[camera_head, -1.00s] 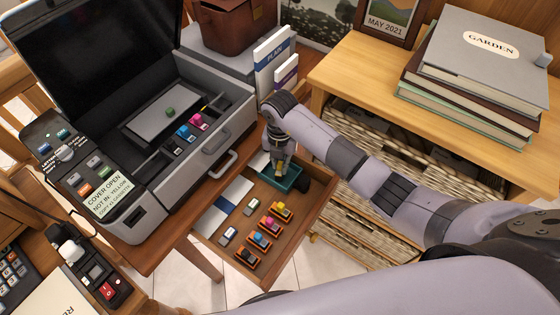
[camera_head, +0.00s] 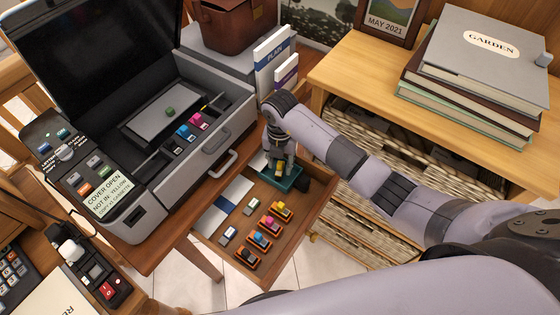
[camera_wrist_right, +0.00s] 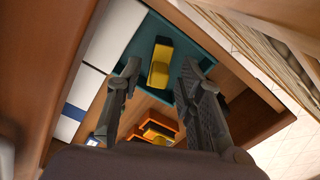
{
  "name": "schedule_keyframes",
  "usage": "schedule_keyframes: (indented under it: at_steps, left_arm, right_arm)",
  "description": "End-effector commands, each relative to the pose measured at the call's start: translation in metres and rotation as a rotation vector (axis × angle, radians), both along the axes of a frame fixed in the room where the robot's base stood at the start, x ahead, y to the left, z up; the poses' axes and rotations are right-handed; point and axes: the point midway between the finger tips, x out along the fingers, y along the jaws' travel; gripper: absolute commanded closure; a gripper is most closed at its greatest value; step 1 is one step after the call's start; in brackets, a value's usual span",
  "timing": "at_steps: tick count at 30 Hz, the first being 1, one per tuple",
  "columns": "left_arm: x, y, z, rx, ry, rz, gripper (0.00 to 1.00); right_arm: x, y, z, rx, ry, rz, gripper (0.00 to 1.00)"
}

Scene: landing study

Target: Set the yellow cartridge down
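The yellow cartridge (camera_wrist_right: 159,64) lies in a teal tray (camera_wrist_right: 142,46) in the open drawer. In the wrist view it shows between my right fingertips (camera_wrist_right: 161,70), with a gap on each side. My right gripper (camera_head: 279,164) is open and points down over the teal tray (camera_head: 294,184) in the head view. There the cartridge is mostly hidden by the fingers. The left gripper is not in view.
The open drawer (camera_head: 268,274) also holds several cartridges in orange holders, including another yellow one (camera_head: 281,209). To the left stands a printer (camera_head: 200,165) with its cover up. A shelf unit (camera_head: 340,82) borders my right arm.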

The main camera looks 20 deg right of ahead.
Motion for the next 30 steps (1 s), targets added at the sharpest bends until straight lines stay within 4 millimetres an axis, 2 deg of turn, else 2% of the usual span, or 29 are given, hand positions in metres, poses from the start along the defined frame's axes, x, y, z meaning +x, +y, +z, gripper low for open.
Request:
schedule_keyframes:
  at_steps: [5,15,18,24,30]
  left_arm:
    - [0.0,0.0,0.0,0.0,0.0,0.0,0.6]
    - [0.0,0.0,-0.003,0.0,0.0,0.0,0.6]
    - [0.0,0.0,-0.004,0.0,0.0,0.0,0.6]
    - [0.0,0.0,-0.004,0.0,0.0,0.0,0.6]
    - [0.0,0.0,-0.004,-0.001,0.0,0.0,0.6]
  right_arm:
    - [0.002,0.0,0.026,0.0,-0.006,0.001,0.66]
    - [0.001,0.0,0.096,0.0,-0.006,0.001,0.66]
    - [0.001,0.0,0.11,0.001,-0.004,0.001,0.66]
    - [0.0,0.0,0.121,0.001,0.0,0.0,0.66]
    - [0.0,0.0,0.122,0.001,0.0,0.0,0.66]
